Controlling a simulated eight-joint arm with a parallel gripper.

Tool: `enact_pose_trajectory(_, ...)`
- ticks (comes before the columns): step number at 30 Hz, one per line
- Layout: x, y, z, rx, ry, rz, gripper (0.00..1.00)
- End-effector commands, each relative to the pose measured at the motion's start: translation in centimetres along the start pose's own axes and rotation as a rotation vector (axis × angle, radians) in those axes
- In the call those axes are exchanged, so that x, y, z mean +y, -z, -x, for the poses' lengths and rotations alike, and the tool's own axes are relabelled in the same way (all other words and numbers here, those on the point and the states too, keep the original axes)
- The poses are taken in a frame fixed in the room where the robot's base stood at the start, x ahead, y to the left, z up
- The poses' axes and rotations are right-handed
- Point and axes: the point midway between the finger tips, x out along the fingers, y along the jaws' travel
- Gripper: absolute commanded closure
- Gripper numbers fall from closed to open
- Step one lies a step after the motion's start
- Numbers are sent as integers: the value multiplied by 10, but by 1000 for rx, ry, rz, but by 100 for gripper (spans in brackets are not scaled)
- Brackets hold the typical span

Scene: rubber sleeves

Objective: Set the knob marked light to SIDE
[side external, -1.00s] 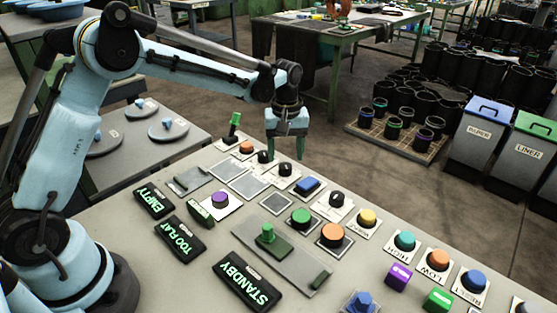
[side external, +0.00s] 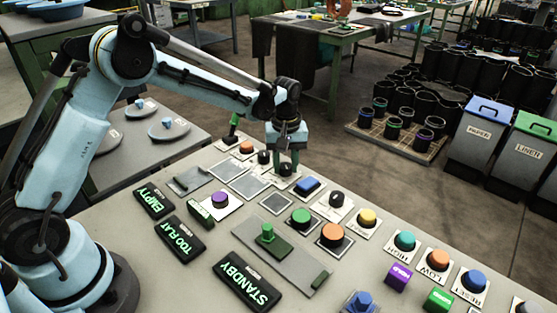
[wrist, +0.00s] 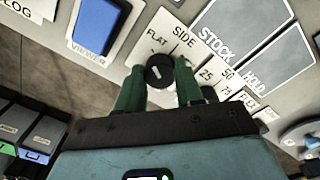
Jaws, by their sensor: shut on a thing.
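A small round black knob (wrist: 160,70) with a pale mark on top sits on a white plate (wrist: 178,22) in the wrist view. The plate reads FLAT at left and SIDE to the right. The knob's name is not readable here. My gripper (wrist: 160,82) has its green fingers on either side of the knob and is shut on it. In the side view my gripper (side external: 286,166) is down at the panel, around the right one of two neighbouring black knobs. The mark's exact direction is hard to tell.
A second black knob (side external: 264,157) stands close to the left of my gripper. A blue VIEWER switch (wrist: 97,25) lies near it on the other side. Flat STOCK and HOLD panels (wrist: 268,62) are beside the plate. A third black knob (side external: 337,199) is farther right.

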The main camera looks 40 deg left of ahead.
Motion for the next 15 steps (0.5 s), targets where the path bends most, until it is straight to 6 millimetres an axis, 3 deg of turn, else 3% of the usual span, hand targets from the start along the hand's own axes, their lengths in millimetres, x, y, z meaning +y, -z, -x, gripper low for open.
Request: enact_pose_trajectory(15,0,0,1,-1,1,-146,94)
